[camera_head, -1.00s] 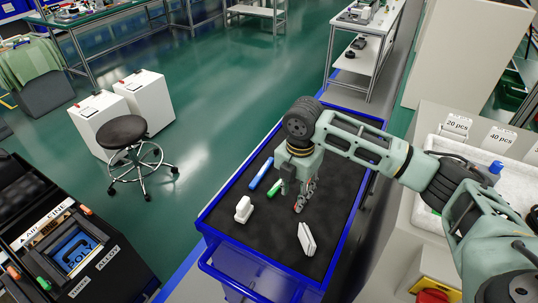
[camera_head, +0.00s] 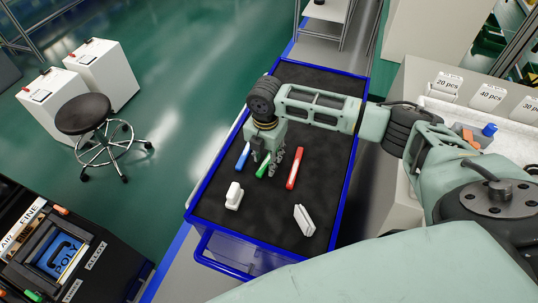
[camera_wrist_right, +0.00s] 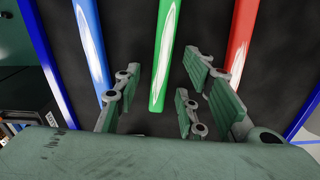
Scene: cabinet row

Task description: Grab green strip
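The green strip (camera_head: 263,167) lies on the black top of the blue-edged cart, between a blue strip (camera_head: 243,156) and a red strip (camera_head: 295,168). My right gripper (camera_head: 270,165) is above the green strip and hides part of it. In the right wrist view the green strip (camera_wrist_right: 163,60) runs between the open fingers of the gripper (camera_wrist_right: 155,95), with nothing held. The blue strip (camera_wrist_right: 92,50) is left of the fingers there and the red strip (camera_wrist_right: 240,40) is right. My left gripper is not in view.
A white block (camera_head: 234,196) and a white flat piece (camera_head: 304,220) stand on the cart top (camera_head: 265,220) nearer the front. The cart has a raised blue rim. Right of it is a counter with labelled bins (camera_head: 490,96); a stool (camera_head: 84,115) stands left.

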